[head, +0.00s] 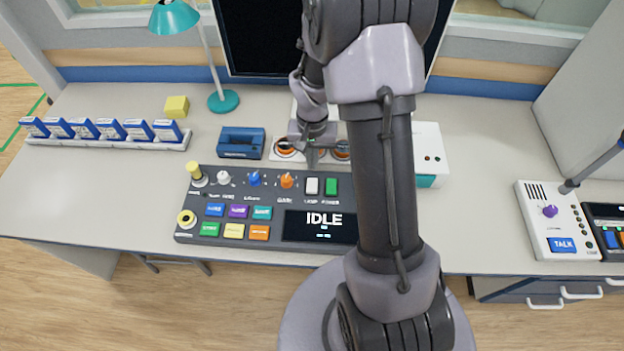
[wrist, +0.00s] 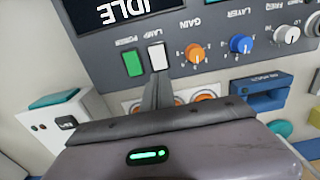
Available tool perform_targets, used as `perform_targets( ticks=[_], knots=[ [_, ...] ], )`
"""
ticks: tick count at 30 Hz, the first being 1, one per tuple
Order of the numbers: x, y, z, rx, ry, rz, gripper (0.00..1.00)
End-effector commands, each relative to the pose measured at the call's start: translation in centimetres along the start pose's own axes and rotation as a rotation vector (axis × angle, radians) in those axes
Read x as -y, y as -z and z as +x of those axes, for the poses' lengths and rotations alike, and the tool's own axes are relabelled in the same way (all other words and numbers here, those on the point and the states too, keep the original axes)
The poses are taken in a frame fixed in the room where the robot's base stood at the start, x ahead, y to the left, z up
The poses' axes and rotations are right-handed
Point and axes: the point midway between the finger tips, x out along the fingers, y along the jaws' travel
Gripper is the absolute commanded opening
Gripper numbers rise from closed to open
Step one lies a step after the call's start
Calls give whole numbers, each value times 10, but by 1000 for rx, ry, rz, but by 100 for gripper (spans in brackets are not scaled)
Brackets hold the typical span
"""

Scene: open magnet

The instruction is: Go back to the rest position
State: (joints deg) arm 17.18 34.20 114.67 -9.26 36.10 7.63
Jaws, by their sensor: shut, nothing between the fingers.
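My gripper (head: 312,158) hangs over the desk just behind the control console (head: 240,180), near the orange-ringed round sockets. It is shut and empty. In the wrist view the closed fingers (wrist: 158,90) show near the white lamp switch (wrist: 157,57) and the green power switch (wrist: 132,63); I cannot tell whether they touch anything. The console's screen (head: 320,227) reads IDLE. My arm covers the console's right end and part of the white box behind it.
A teal lamp (head: 223,101), a yellow block (head: 176,107), a blue holder (head: 241,143) and a rack of blue-white boxes (head: 105,138) stand on the left. A white box (head: 428,150) is right of the gripper. A talk panel (head: 558,222) stands far right. A dark monitor rises behind.

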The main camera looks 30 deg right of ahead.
Motion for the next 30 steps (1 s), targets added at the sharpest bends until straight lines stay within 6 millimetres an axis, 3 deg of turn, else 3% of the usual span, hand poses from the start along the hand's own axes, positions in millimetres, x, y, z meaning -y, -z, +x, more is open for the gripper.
perform_targets(
  ticks=[12,14,17,20,21,24,27,30],
  knots=[
    [0,0,-3,-2,1,-1,0],
    [4,-2,-15,-16,8,-5,0],
    [20,-17,-68,-78,47,-25,0],
    [37,-58,-139,-164,116,-62,0],
    [42,-80,-164,-197,149,-79,0],
    [46,-140,-210,-273,237,-125,0],
    [43,-189,-232,-329,316,-167,0],
    [40,-221,-239,-360,369,-196,0]
  ],
)
